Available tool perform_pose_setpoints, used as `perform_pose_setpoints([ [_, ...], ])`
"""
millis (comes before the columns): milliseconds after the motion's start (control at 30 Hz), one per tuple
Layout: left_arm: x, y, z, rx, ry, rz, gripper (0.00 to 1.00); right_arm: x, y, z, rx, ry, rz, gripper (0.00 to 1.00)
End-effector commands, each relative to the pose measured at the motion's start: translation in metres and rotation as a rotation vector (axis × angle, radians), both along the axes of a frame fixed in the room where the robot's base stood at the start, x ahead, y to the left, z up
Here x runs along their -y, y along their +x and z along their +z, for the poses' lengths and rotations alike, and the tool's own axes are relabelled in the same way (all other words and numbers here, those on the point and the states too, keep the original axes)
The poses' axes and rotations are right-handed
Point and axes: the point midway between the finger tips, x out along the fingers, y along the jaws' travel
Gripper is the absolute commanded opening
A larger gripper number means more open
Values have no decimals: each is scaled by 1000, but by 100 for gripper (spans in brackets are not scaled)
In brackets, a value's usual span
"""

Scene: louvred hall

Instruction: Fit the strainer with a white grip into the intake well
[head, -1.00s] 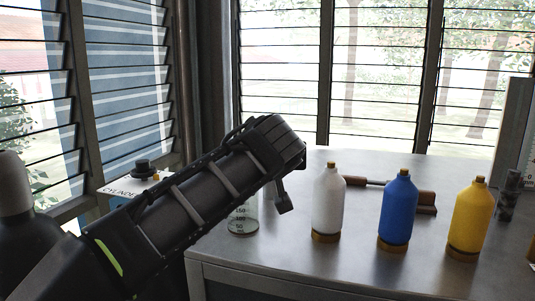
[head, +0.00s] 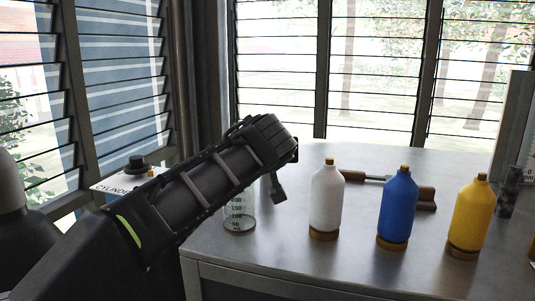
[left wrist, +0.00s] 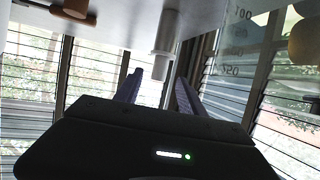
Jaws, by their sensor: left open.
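My left gripper (head: 280,183) is open above the near left of the grey table in the head view. In the left wrist view, its two dark fingers (left wrist: 158,88) reach toward a pale, stepped cylinder (left wrist: 165,42) that appears between them, apparently untouched. This view is upside down, with the tabletop at the top. The cylinder may be the white-gripped strainer, but I cannot tell for sure; in the head view the gripper mostly hides that spot. I cannot make out the intake well. My right gripper is not in view.
A glass beaker (head: 239,216) stands left of the fingers. White (head: 326,205), blue (head: 397,207) and yellow (head: 469,216) bottles stand to the right. A wooden-handled tool (head: 424,193) lies behind them.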

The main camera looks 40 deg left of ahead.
Motion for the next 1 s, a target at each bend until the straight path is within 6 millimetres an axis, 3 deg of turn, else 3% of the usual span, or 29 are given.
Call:
perform_pose_setpoints([
  [133, -13, 16, -8, -2, -2, 1, 47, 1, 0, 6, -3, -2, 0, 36],
  [433, -30, 42, -23, -1, -3, -1, 47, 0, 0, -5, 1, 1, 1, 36],
  [1000, -35, 48, -25, 0, 0, -1, 47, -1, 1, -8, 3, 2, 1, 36],
])
